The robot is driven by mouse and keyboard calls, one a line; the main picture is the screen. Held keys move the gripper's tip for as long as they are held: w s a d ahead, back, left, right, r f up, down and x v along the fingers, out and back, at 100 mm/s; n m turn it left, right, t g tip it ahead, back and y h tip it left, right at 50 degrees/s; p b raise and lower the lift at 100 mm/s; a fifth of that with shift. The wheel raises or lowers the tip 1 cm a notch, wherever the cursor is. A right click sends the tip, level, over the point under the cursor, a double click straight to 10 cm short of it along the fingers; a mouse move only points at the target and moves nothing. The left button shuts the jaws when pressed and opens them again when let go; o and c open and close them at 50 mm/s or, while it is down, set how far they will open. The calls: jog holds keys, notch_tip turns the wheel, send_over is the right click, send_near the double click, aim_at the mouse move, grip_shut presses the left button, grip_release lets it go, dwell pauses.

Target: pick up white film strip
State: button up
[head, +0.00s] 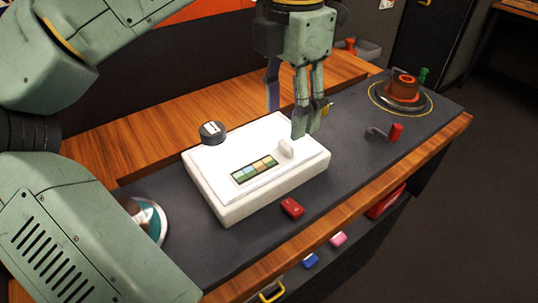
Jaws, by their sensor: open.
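A white slab-like box (228,213) lies on the dark panel top. On it lies a flat strip of coloured squares with a dark border (254,170), the only thing here that looks like a film strip; its squares are green, blue and tan, not white. A small whitish upright piece (286,149) stands on the box to the right of the strip. My gripper (288,120) points down over the back right part of the box, with its fingers apart and nothing seen between them. The strip lies to the lower left of the fingers; the exact height above the box is unclear.
A dark round canister (212,132) is at the box's back left corner. A red block (292,207) lies in front. A red cylinder (396,131) and an orange-brown trackball-like knob (404,86) are to the right. A teal and white round thing (150,218) is partly hidden by my arm.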

aim_at(287, 143)
jog(key=shift+s+f+p, duration=0.2)
jog(key=shift+f+p, duration=0.45)
jog(key=shift+f, duration=2.25)
jog(key=c, duration=1)
jog(key=shift+r, duration=0.15)
